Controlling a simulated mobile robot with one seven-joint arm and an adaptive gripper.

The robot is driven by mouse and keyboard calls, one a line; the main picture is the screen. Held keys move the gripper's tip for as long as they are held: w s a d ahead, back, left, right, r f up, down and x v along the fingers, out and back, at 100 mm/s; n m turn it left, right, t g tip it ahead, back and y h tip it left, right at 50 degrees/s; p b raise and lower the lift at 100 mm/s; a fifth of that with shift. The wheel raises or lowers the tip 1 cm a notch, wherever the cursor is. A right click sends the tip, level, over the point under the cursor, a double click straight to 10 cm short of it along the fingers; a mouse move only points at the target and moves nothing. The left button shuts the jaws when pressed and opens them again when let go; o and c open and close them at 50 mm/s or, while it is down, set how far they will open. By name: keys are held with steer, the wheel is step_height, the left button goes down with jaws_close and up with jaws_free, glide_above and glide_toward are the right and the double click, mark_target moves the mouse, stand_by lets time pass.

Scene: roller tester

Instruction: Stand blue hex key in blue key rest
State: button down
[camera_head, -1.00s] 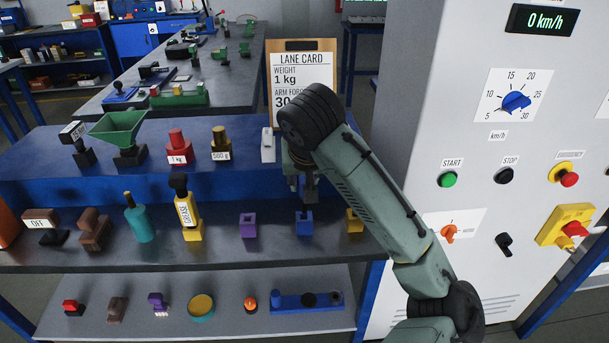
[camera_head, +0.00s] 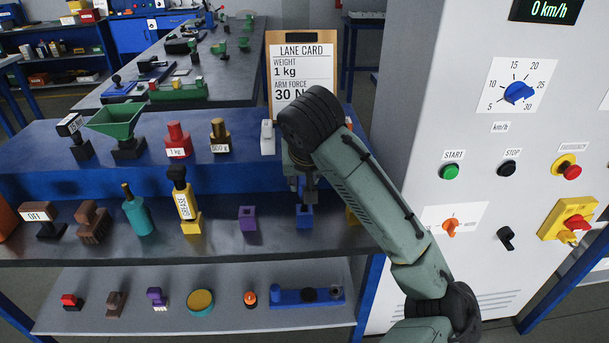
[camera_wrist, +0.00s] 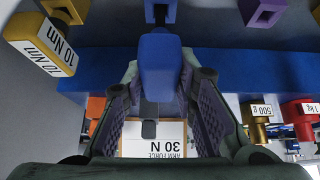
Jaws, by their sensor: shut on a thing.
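My gripper (camera_wrist: 160,105) is shut on the blue hex key (camera_wrist: 160,66), whose blue handle sits between the two fingers in the wrist view. In the head view my gripper (camera_head: 307,190) is just above the blue key rest (camera_head: 305,218), and it hides most of the key. The rest also shows at the top edge of the wrist view (camera_wrist: 158,13), beyond the handle. The key's lower end is hidden, so I cannot tell whether it is in the rest's opening.
A purple rest (camera_head: 247,219) stands left of the blue one. A yellow rest (camera_head: 352,216) is to the right, partly behind my arm. Weights (camera_head: 177,140) and the lane card (camera_head: 302,70) stand behind. The control cabinet (camera_head: 470,120) is at right.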

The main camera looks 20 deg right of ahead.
steer(key=shift+f+b, duration=0.9)
steer(key=shift+f, duration=0.55)
steer(key=c, duration=1.2)
jaws_free()
